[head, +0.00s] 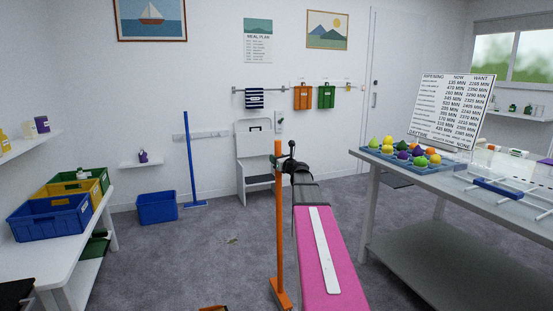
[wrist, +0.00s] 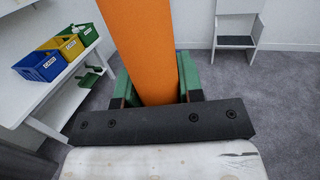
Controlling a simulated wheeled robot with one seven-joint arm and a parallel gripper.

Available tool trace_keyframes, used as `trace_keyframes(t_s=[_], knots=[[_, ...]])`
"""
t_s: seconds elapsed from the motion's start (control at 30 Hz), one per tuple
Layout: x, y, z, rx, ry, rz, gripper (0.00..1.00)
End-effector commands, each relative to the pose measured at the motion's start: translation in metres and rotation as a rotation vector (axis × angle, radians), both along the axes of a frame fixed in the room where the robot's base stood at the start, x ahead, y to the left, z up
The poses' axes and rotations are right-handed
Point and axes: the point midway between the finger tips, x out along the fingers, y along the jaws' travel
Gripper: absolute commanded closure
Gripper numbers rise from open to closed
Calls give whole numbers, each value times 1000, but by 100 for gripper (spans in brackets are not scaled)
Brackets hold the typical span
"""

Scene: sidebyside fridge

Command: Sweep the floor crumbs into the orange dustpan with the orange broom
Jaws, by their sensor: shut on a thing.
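The orange broom (head: 279,225) stands about upright in the head view, its head (head: 282,296) low at the floor near the bottom edge. My gripper (head: 284,165) is shut on its handle near the top. In the wrist view the orange handle (wrist: 140,40) runs between the green finger pads of my gripper (wrist: 155,88). A small patch of crumbs (head: 231,240) seems to lie on the grey carpet left of the broom. An orange piece (head: 213,308), probably the dustpan, shows at the bottom edge, mostly cut off.
A white bench (head: 62,243) with blue, yellow and green bins stands at left. A blue bin (head: 157,208) and a blue broom (head: 188,160) are by the back wall, near a step stool (head: 256,160). A long table (head: 470,185) with colourful items stands at right. The middle carpet is open.

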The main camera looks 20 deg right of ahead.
Motion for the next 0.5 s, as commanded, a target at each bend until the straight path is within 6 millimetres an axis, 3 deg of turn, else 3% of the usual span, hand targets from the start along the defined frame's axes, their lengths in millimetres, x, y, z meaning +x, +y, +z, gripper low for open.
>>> trace_keyframes(t_s=[0.5], knots=[[0, 0, -13, 1, 0, 0, 100]])
